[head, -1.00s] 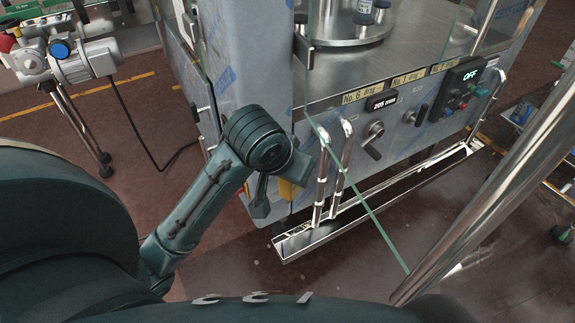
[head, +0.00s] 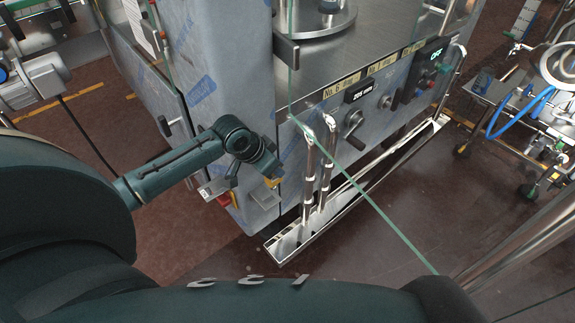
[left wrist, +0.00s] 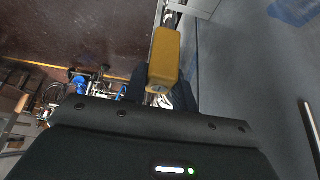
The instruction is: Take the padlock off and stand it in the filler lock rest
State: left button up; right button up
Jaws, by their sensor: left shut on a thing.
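My left gripper (head: 254,174) is at the near corner of the filler (head: 225,95). It is shut on the yellow padlock (head: 272,183), whose body shows just beside the fingers. In the left wrist view the yellow padlock (left wrist: 164,55) sits between the two dark fingers of my left gripper (left wrist: 160,80). Bright metal shows at its far end; I cannot tell whether it is the shackle or a fitting, or whether the padlock is free of it. I cannot pick out the lock rest for certain. My right gripper is out of view.
A silver and red fitting (head: 214,190) sticks out left of the gripper. Two chrome pipes (head: 318,165) and a long steel drip tray (head: 283,247) are to the right. A glass panel edge crosses in front. A trolley with blue hoses (head: 520,110) stands far right.

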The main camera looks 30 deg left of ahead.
aim_at(267, 182)
pick_arm(q)
jog(key=shift+w+a+f, duration=0.2)
jog(key=shift+a+f, duration=0.1)
jog(key=shift+a, duration=0.3)
jog(key=shift+w+a+f, duration=0.15)
jog(key=shift+a+f, duration=0.1)
jog(key=shift+a, duration=0.35)
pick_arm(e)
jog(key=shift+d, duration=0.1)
pick_arm(q)
jog(key=shift+f, duration=0.1)
jog(key=shift+f+b, duration=2)
jog(key=shift+f, duration=1.7)
notch_tip(267, 182, down, 2)
jog(key=shift+b, duration=0.5)
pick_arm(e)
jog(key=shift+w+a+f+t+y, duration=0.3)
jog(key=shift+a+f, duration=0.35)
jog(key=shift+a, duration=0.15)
pick_arm(q)
jog(key=shift+f, duration=0.1)
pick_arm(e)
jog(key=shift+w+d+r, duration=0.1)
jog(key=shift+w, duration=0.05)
